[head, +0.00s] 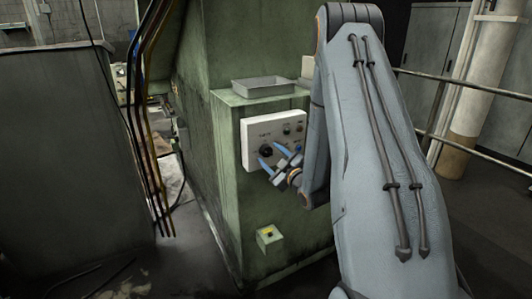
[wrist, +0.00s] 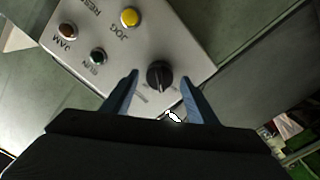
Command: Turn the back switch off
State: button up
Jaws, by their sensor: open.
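The switch is a black rotary knob (wrist: 159,75) on a white control panel (wrist: 75,12). In the wrist view it sits between and just beyond the two blue fingertips of my gripper (wrist: 160,92). The gripper is open, with a gap between each finger and the knob. In the head view the knob (head: 266,150) shows on the left part of the panel (head: 256,130), with my gripper (head: 273,150) right at it. The lettering around the knob is too small or partly hidden to read, so its setting cannot be told.
The panel also carries a yellow JOG button (wrist: 130,17), a green RUN button (wrist: 98,56) and a reddish JAM light (wrist: 68,30). It is mounted on a green machine (head: 225,180).

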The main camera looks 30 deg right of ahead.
jog(key=shift+w+a, duration=0.1)
jog(key=shift+w, duration=1.1)
jog(key=shift+s+m+p, duration=0.3)
jog(key=shift+m+p, duration=0.05)
jog(key=shift+m, duration=0.35)
jog(key=m+p, duration=0.1)
jog(key=m, duration=0.1)
jog(key=shift+r+m, duration=0.1)
jog(key=shift+m, duration=0.2)
jog(key=m, duration=0.3)
jog(key=shift+m, duration=0.3)
